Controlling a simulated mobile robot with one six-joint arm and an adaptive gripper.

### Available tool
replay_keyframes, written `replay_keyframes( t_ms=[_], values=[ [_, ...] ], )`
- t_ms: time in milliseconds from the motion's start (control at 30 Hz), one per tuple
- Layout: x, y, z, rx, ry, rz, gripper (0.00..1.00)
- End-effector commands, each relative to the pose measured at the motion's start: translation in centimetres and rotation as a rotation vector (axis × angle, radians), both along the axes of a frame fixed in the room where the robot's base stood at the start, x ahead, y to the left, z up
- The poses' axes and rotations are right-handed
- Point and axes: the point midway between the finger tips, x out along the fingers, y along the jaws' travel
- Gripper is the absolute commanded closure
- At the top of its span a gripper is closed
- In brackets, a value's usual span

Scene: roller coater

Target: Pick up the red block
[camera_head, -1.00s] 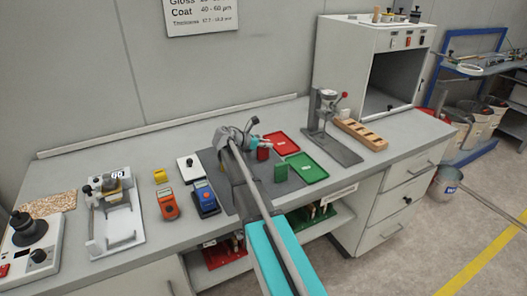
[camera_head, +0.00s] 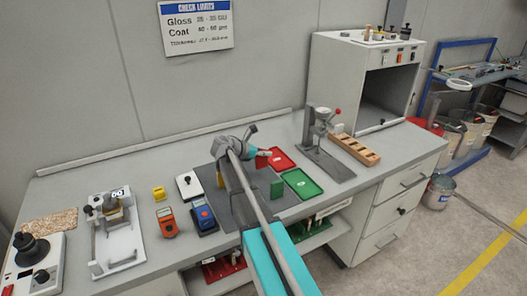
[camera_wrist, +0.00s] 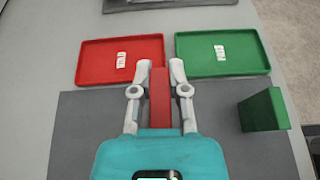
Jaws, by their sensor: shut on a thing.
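The red block (camera_wrist: 160,98) is between the two fingers of my gripper (camera_wrist: 160,70) in the wrist view. My gripper is shut on it. In the head view my gripper (camera_head: 261,152) is above the grey mat, and the red block (camera_head: 262,161) shows only partly beside it. The green block (camera_wrist: 264,110) stands on the mat to the right, apart from my gripper. It also shows in the head view (camera_head: 277,189).
A red tray (camera_wrist: 91,66) and a green tray (camera_wrist: 254,60) lie just beyond the grey mat (camera_wrist: 75,135). Orange and blue meters (camera_head: 204,218) stand left of the mat. A press-like stand (camera_head: 318,125) and a wooden rack (camera_head: 356,149) are at the right.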

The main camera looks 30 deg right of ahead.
Motion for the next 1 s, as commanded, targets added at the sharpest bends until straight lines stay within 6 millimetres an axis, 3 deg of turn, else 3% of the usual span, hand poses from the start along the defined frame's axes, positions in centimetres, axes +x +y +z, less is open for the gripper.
replay_keyframes(
  t_ms=[33, 333, 500, 700, 1000],
  values=[
    [-0.8, -0.1, 1.3, 0.0, 0.0, 0.0, 1.0],
    [-3.7, -0.7, 4.8, 0.0, 0.0, 0.001, 1.0],
    [-7.6, -1.4, 6.2, 0.0, -0.001, -0.001, 1.0],
    [-10.3, -2.0, 7.3, 0.0, 0.0, 0.001, 1.0],
    [-12.0, -2.4, 7.9, 0.0, 0.0, 0.0, 1.0]
  ],
)
